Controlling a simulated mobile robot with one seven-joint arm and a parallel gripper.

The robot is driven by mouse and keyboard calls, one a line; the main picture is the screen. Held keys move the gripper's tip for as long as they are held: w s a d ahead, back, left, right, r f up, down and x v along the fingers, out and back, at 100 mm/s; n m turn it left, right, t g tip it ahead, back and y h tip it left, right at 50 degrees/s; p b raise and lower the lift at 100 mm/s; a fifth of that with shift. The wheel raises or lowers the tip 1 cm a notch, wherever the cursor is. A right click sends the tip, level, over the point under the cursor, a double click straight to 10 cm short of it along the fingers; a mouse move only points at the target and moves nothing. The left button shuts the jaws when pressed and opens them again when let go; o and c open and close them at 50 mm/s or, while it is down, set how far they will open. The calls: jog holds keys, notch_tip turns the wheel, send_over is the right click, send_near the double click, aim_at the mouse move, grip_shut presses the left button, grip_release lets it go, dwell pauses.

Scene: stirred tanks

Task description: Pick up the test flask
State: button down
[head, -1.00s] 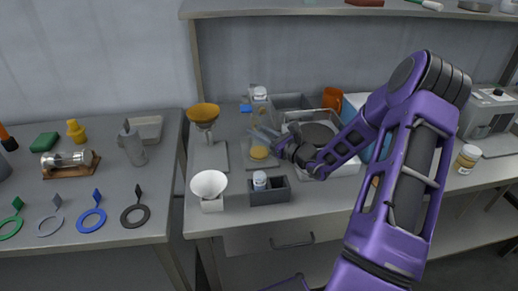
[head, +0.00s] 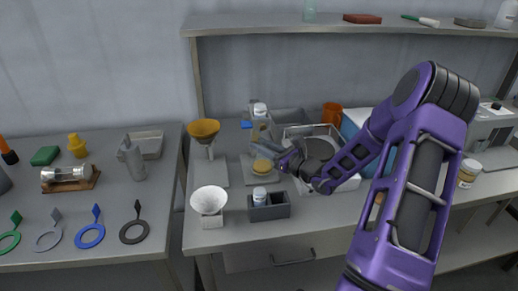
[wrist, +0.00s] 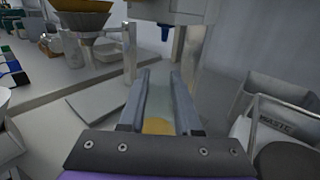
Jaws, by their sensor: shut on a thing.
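The test flask (head: 262,166) appears to be the small clear vessel with yellow-orange liquid, low at the stand near the middle of the bench. My gripper (head: 265,146) comes in from the right, with its fingers at the flask. In the wrist view, my gripper (wrist: 161,84) has the flask (wrist: 158,126) between its two grey fingers, and I take it as shut on it. The yellow contents show between the fingers, near the palm. The clear glass is hard to make out, and the palm hides the flask's lower part.
A stand column (wrist: 192,55) rises just beyond the fingers. A bin marked WASTE (wrist: 275,105) is close on the right.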

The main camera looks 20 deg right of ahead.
jog(key=s+d+r, duration=0.2)
jog(key=s+r, duration=0.1)
jog(key=s, duration=0.2)
jog(key=s+d+r+p, duration=0.1)
jog(key=s+d+r, duration=0.2)
jog(key=s, duration=0.3)
jog(key=shift+s+d+r, duration=0.2)
jog(key=shift+d+r, duration=0.1)
jog(key=shift+r, duration=0.1)
jog(key=shift+s, duration=0.15)
